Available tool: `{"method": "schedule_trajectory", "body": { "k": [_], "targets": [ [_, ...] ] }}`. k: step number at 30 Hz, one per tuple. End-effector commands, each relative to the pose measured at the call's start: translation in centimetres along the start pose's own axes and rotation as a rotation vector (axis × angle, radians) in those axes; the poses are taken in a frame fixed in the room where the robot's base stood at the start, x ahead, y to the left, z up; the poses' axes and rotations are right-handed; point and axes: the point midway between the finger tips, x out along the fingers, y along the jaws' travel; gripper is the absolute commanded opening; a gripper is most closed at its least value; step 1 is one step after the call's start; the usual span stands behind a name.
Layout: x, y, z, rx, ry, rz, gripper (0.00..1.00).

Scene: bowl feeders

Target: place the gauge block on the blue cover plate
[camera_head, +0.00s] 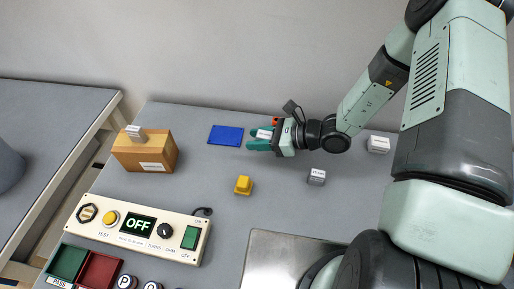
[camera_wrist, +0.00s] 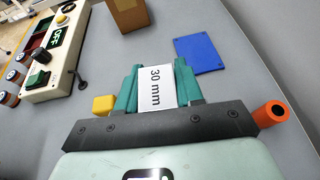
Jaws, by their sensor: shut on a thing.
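The blue cover plate (camera_head: 226,135) lies flat on the grey table, left of my gripper in the head view. It also shows at the upper right of the wrist view (camera_wrist: 199,53). My gripper (camera_head: 262,140) has teal fingers and is shut on a white gauge block (camera_wrist: 157,88) marked "30 mm". The block also shows between the fingers in the head view (camera_head: 265,134). The block is beside the plate, not over it. The height of the block above the table is hard to judge.
An orange cylinder (camera_wrist: 271,114) is close beside my gripper. A yellow block (camera_head: 243,186), a grey block (camera_head: 317,177) and a white block (camera_head: 378,144) stand around. A control panel (camera_head: 140,229) reads OFF.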

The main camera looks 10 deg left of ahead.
Motion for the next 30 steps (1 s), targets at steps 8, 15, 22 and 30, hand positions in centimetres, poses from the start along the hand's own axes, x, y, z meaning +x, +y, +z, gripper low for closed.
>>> {"method": "schedule_trajectory", "body": {
  "k": [8,15,22,30],
  "targets": [
    [4.9,-3.4,3.5,-0.026,0.006,0.038,0.0],
    [11.1,-6.3,6.9,-0.029,0.001,0.06,0.0],
    [13.7,-6.8,5.3,-0.021,0.0,0.064,0.0],
    [15.0,-6.9,2.1,-0.025,-0.001,0.062,0.0]
  ]
}}
